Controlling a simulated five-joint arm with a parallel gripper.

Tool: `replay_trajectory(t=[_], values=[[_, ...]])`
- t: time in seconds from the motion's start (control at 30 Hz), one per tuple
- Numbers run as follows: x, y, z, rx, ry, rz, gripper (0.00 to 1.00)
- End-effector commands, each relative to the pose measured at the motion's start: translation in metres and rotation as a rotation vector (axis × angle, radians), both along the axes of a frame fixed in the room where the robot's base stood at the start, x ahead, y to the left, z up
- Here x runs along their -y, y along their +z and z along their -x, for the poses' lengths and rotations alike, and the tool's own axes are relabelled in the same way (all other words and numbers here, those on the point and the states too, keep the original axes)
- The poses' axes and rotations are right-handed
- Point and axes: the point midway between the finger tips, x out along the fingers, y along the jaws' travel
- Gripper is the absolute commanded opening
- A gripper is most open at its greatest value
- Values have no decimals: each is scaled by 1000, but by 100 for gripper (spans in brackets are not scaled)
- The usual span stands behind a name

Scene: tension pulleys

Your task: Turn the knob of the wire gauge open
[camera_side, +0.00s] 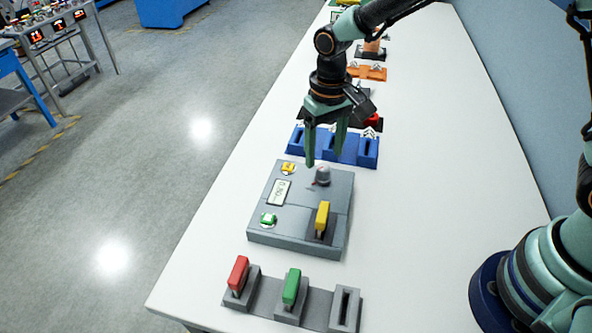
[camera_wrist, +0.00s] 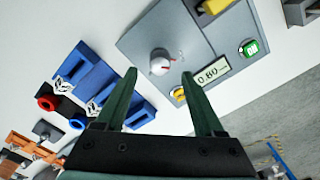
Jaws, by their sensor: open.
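The wire gauge is a grey box (camera_side: 290,228) on the white table. Its round grey knob (camera_side: 322,175) stands on the top near the back right. A green button (camera_side: 268,219), a yellow button (camera_side: 288,168) and a yellow-handled part (camera_side: 322,217) are also on the box. My gripper (camera_side: 325,160) points down with its fingers apart, above the back edge of the box near the knob. Nothing is between the fingers (camera_wrist: 157,73).
A blue slotted holder (camera_side: 342,147) lies just behind the box. In front is a grey holder (camera_side: 265,296) with a red-handled (camera_side: 237,273) and a green-handled piece (camera_side: 291,287). Orange and black holders stand farther back. The table right of the box is clear.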

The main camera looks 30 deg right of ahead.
Motion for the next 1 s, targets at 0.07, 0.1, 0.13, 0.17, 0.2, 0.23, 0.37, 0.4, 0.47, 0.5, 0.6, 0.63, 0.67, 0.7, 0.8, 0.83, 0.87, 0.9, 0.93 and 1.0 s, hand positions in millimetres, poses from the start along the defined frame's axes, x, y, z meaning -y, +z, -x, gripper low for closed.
replay_trajectory(t=[0.07, 0.1, 0.13, 0.17, 0.2, 0.23, 0.37, 0.4, 0.47, 0.5, 0.6, 0.63, 0.67, 0.7, 0.8, 0.83, 0.87, 0.9, 0.93, 1.0], values=[[0, -16, 1, -4, 0, 1, 70], [0, -22, 1, -4, 0, 1, 70], [0, -26, 1, -3, 0, 1, 70], [0, -30, 1, -3, 0, 1, 70], [0, -35, 1, -3, 0, 1, 70], [0, -38, 0, -2, 0, 1, 70], [0, -47, 0, 0, 0, 0, 70], [0, -48, 0, 0, 0, 0, 70], [0, -49, 0, 0, 0, 0, 70], [0, -50, 0, 1, 0, 0, 70], [0, -50, 0, 1, 0, 0, 70], [0, -50, 0, 1, 0, 0, 70], [0, -50, 0, 1, 0, 0, 70], [0, -50, 0, 1, 0, 0, 70], [0, -50, 0, 1, 0, 0, 32], [0, -49, 0, 1, 0, 0, 21], [0, -49, 0, 1, 0, 0, 9], [0, -49, 0, 1, 0, 0, 0], [0, -49, 0, 1, 0, 0, 0], [0, -49, 0, 1, 1, 0, 0]])
